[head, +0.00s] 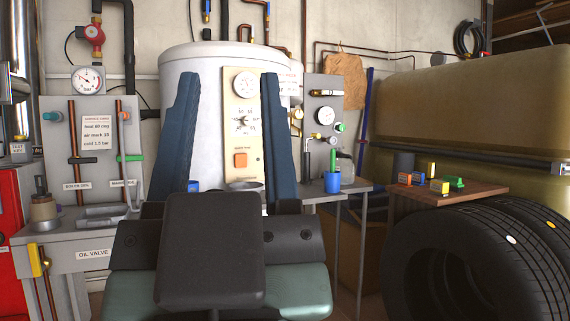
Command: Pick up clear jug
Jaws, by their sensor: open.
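A small greyish, see-through vessel (345,166) that looks like the clear jug stands on the grey side table, right of the boiler. It is partly hidden behind a blue cup (333,182), and its outline is hard to make out. My gripper (229,77) is in the lower middle of the view, its two dark blue fingers pointing up and wide apart.
A white boiler (190,100) stands behind my gripper. A grey bench (60,238) with a metal can (43,208) is at left. A wooden table (440,197) with coloured blocks and large tyres (470,265) are at right. A gauge panel (322,95) rises behind the side table.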

